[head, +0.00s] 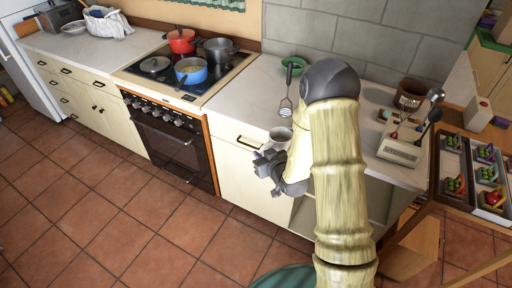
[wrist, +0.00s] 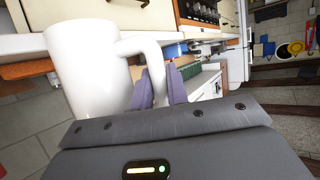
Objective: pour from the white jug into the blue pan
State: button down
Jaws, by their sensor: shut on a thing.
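In the wrist view the white jug (wrist: 85,65) fills the left side, and the purple fingers of my gripper (wrist: 158,90) close on the handle. The jug's contents cannot be made out. The blue pan (head: 190,72) stands on the stove's front right, well to the left of the jug, with something pale yellow inside.
Counter between stove and jug is clear.

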jog(key=s+d+f+m+t+h, duration=0.1)
jog(key=s+d+f+m+h, duration=0.3)
jog(key=d+f, duration=0.4)
jog(key=shift+f+h, duration=0.4)
jog(key=shift+f, duration=0.4)
jog(key=shift+s+a, duration=0.1)
